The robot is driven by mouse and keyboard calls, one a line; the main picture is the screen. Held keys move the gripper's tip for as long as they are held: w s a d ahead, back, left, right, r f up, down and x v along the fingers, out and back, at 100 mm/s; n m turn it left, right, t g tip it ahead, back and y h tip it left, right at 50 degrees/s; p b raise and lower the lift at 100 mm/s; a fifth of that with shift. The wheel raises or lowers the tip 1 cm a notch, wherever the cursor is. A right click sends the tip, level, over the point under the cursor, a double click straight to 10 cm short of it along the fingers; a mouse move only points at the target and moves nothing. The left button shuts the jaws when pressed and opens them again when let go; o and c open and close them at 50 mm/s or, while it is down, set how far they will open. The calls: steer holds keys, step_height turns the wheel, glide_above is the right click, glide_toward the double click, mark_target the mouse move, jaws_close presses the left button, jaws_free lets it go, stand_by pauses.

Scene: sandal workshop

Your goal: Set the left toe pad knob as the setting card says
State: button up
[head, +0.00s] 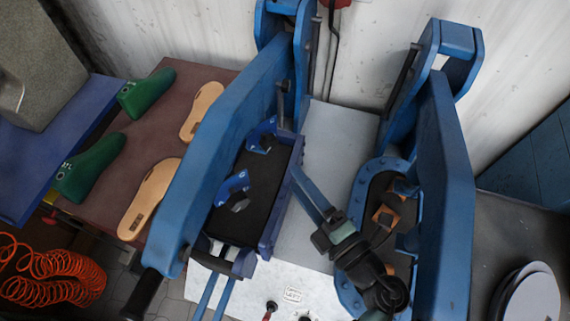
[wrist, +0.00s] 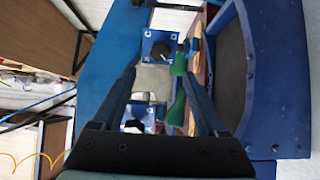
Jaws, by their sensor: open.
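Two blue lettered dial plates stand over the black pad of the left station, one farther back (head: 262,132) and one nearer (head: 232,185). I cannot tell which is the toe pad's. In the wrist view a black knob (wrist: 187,48) sits on the upper plate, with white letters around it. A second dark knob (wrist: 133,127) is on the lower plate, partly hidden by my gripper. No readable setting card shows.
Blue machine arms rise at left (head: 225,140) and right (head: 445,160) of the stations. Green lasts (head: 90,165) and tan soles (head: 150,200) lie on a brown table (head: 130,150). A small label (head: 292,295) is on the white front plate.

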steer(key=shift+v, duration=1.45)
